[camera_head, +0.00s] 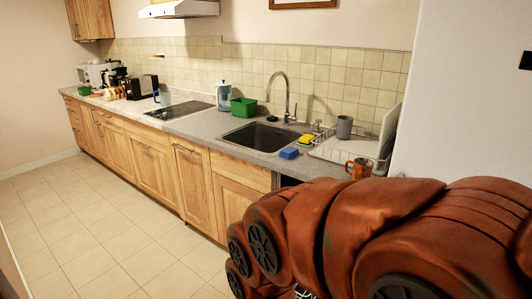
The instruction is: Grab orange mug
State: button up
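The orange mug (358,168), brownish orange with darker patches, stands on the counter (323,168) near its right end, in front of the dish rack (335,152). My own arm, rust-orange with dark round joints, fills the lower right and passes just in front of the mug, close to its lower edge in the picture. My gripper does not show clearly, so its fingers and what they hold cannot be seen.
A blue box (289,153) and a yellow sponge (306,139) lie between the sink (255,136) and the rack. A grey cup (344,127) stands in the rack. A green container (243,107) is behind the sink. The tiled floor (95,225) at left is clear.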

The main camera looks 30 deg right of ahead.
aim_at(362, 167)
jog(key=z, duration=3.2)
jog(key=i, duration=1)
jog(key=u, duration=3.3)
